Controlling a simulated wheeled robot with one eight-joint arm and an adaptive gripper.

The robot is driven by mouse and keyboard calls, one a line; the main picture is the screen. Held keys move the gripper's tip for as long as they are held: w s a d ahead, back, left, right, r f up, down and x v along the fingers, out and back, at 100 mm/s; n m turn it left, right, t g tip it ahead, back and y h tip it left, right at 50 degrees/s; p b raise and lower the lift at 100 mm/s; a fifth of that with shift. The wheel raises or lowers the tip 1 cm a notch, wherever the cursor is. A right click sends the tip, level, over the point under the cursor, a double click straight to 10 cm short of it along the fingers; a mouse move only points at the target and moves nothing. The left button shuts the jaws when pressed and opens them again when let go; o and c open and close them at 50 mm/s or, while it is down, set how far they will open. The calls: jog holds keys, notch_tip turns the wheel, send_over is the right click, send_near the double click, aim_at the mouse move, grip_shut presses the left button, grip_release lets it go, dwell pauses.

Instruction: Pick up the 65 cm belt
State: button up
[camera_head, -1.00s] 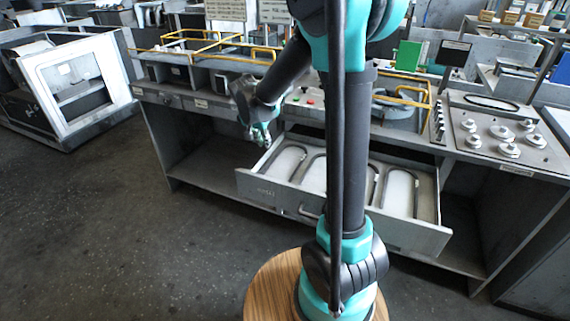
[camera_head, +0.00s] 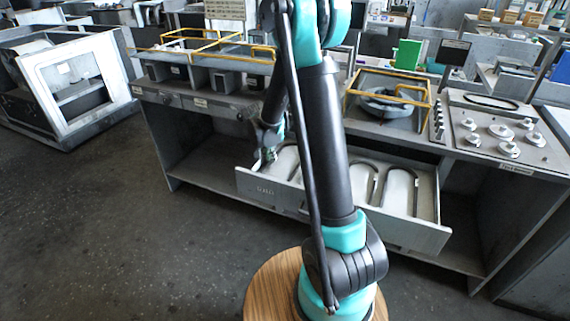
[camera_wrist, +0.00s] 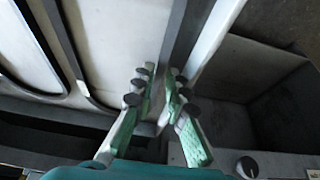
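The open drawer (camera_head: 405,232) holds several dark U-shaped belts, one of them at the right (camera_head: 415,190) and one nearer the middle (camera_head: 374,186). No belt's length can be read, so I cannot tell which is 65 cm. In the wrist view dark belt curves show at the left, one of them (camera_wrist: 74,60) close to my fingers. My gripper (camera_head: 266,160) is at the drawer's left end, partly hidden by its own links. In the wrist view my gripper (camera_wrist: 163,85) has a gap between its fingertips, over the drawer's side wall (camera_wrist: 207,45). I see no belt held.
The workbench (camera_head: 200,103) bears yellow-railed frames (camera_head: 400,84) and a panel with several round knobs (camera_head: 508,149). Open shelf space lies beneath, left of the drawer. A grey cabinet (camera_head: 52,93) stands at the far left. The floor (camera_head: 100,230) in front is clear.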

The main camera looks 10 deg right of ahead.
jog(key=shift+f, duration=0.2)
jog(key=shift+c, duration=0.3)
grip_shut()
jog(key=shift+r, duration=0.1)
notch_tip(320, 180, up, 25)
dwell(1.0)
